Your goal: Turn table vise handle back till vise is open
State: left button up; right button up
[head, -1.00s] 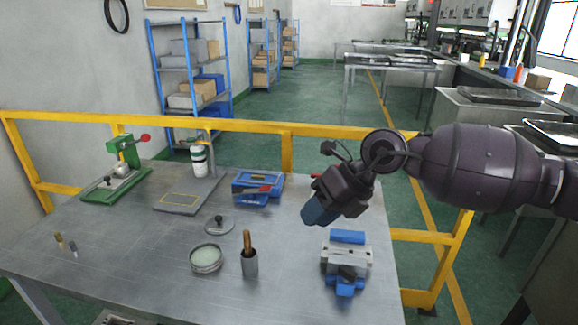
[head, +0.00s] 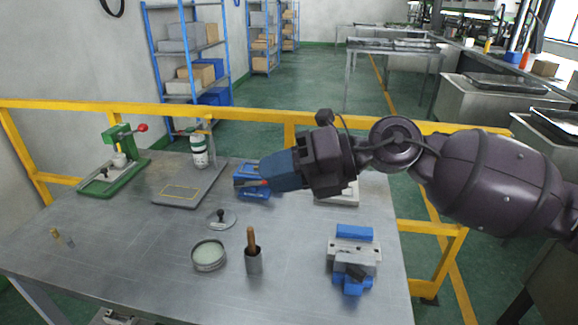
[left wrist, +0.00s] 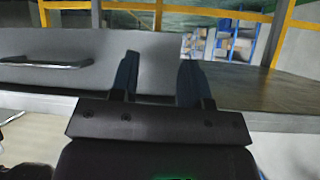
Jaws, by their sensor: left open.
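The table vise (head: 354,248), blue and silver-grey, stands at the right front of the metal table in the head view. A dark part shows at its front; I cannot clearly make out the handle or the jaw gap. My right gripper (head: 254,176) is up and to the left of the vise, apart from it, with its blue fingers pointing left. They overlap a blue box (head: 254,192) in the picture, and I cannot tell whether they are apart.
A round tin (head: 208,256), a cup with a wooden-handled tool (head: 254,262) and a small round-based piece (head: 221,218) stand left of the vise. A green press (head: 116,168) is at the far left. A yellow rail (head: 220,122) runs behind the table.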

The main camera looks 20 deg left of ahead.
jog(key=shift+s+a+r, duration=0.1)
jog(key=shift+s+r, duration=0.05)
jog(key=shift+r, duration=0.05)
jog(key=shift+f, duration=0.1)
